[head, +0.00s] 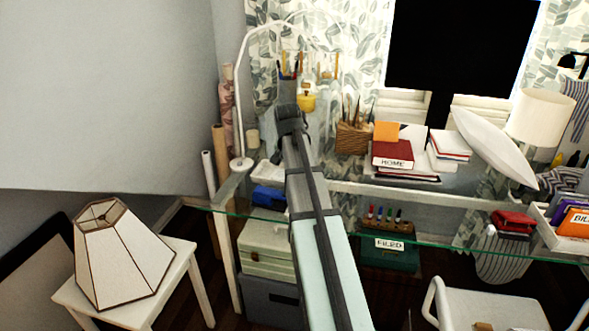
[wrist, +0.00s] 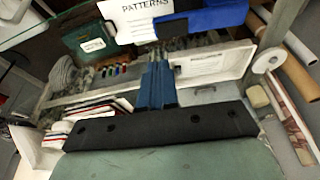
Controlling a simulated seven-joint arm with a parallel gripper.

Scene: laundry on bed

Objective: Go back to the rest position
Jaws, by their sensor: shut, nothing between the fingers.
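My gripper (wrist: 157,68) shows in the wrist view, its two blue-grey fingers together at the middle with nothing between them. A wide black bar lies below the fingers, part of my own gripper. In the head view my arm rises from the bottom edge past the glass desk, and its dark far end stands in front of the back of the desk. The fingers cannot be made out in that view. No object is held.
A glass desk (head: 455,235) spans the middle with books (head: 392,150), a pencil basket (head: 352,138) and a blue item (head: 268,197). A lampshade (head: 115,250) stands on a white stool at left. A monitor (head: 460,45) is behind. A white chair (head: 490,310) is at lower right.

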